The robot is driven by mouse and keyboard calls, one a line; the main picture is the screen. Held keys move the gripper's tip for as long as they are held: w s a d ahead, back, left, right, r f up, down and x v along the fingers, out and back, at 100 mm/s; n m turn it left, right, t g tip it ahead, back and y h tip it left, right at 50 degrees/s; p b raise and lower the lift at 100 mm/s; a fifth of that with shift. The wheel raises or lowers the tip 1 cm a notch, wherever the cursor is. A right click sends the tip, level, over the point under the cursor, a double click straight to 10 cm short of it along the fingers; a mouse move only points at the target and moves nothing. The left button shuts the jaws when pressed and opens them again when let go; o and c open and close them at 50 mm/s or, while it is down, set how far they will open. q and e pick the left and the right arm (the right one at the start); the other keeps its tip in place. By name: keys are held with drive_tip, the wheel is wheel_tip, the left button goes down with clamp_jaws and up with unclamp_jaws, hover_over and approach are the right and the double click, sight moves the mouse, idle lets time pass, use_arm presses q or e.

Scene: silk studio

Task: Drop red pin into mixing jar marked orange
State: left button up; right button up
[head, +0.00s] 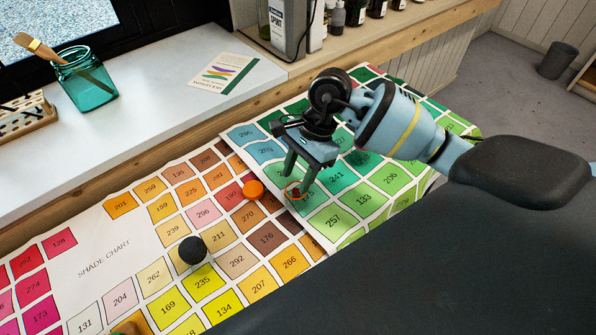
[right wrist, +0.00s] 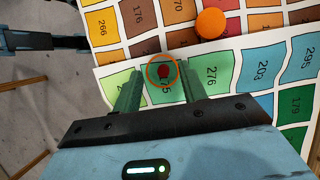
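My right gripper (head: 300,178) points down over the green part of the shade chart, its two fingers around a small orange ring-shaped rim (head: 296,190). In the right wrist view the fingers are apart, and the orange rim (right wrist: 162,72) lies between their tips. It appears to be the top of a clear jar, with green chart squares showing through. A small dark red pin (right wrist: 163,72) shows within the rim, touching neither finger. How deep it sits I cannot tell. My left gripper is not recognisable in either view.
An orange round object (head: 253,189) and a black round one (head: 192,250) stand on the shade chart (head: 105,258). A teal glass jar with a brush (head: 88,85) and a leaflet (head: 223,74) are on the white ledge. Bottles line the back shelf.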

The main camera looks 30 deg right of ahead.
drive_tip(key=shift+d+r, duration=0.1)
drive_tip(key=shift+r, duration=0.1)
drive_tip(key=v, duration=0.7)
drive_tip(key=shift+r, duration=0.2)
idle(0.6)
